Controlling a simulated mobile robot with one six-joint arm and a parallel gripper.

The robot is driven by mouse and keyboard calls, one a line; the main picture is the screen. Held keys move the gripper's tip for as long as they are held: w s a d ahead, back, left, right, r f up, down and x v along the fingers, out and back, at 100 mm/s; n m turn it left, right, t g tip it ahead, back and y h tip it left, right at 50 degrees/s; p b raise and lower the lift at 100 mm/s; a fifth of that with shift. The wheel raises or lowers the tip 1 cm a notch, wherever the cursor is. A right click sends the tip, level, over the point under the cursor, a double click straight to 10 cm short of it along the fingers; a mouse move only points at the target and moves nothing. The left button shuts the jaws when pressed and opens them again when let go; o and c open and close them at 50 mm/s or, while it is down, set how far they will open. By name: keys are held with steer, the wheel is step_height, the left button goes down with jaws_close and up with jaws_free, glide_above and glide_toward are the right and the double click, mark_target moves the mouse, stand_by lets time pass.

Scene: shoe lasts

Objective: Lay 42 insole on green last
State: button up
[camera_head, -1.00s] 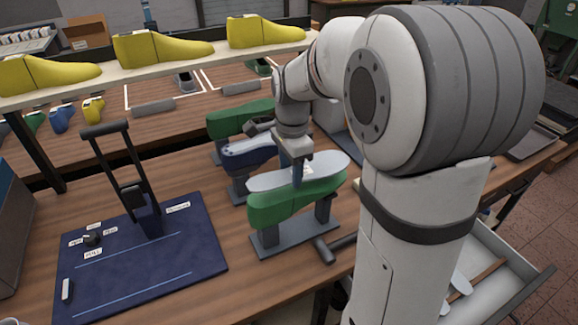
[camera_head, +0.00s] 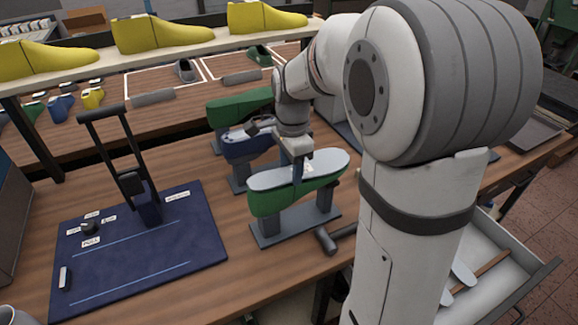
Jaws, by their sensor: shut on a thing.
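A pale grey insole (camera_head: 265,181) lies along the top of the front green last (camera_head: 268,201), closely following its outline. I cannot read a size on it, and a small light label shows near its middle. The green last sits sole up on a dark grey stand. My gripper (camera_head: 298,178) is shut on the insole near its middle, right over the last. Its fingertips are small and partly hidden in this view. Whether the insole touches the last all along cannot be told.
A blue last (camera_head: 243,148) and another green last (camera_head: 238,109) stand behind. A dark blue mat (camera_head: 110,255) with a black upright frame is at left. A dark hammer-like tool (camera_head: 326,240) lies by the stand. An open drawer (camera_head: 500,270) with insoles is at lower right.

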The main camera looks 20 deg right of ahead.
steer(key=o, duration=1)
step_height(320, 180, up, 8)
steer(key=shift+f, duration=0.1)
steer(key=s+f+n+t, duration=0.1)
steer(key=s+f+n, duration=0.1)
steer(key=s+n, duration=0.3)
steer(key=s+f+n+t, duration=0.1)
steer(key=s+n, duration=0.4)
steer(key=s, duration=0.1)
steer(key=s+f+n+t, duration=0.1)
steer(key=s+f+n, duration=0.1)
steer(key=s+n, duration=0.3)
steer(key=shift+s+f+n, duration=0.3)
steer(key=shift+s, duration=0.55)
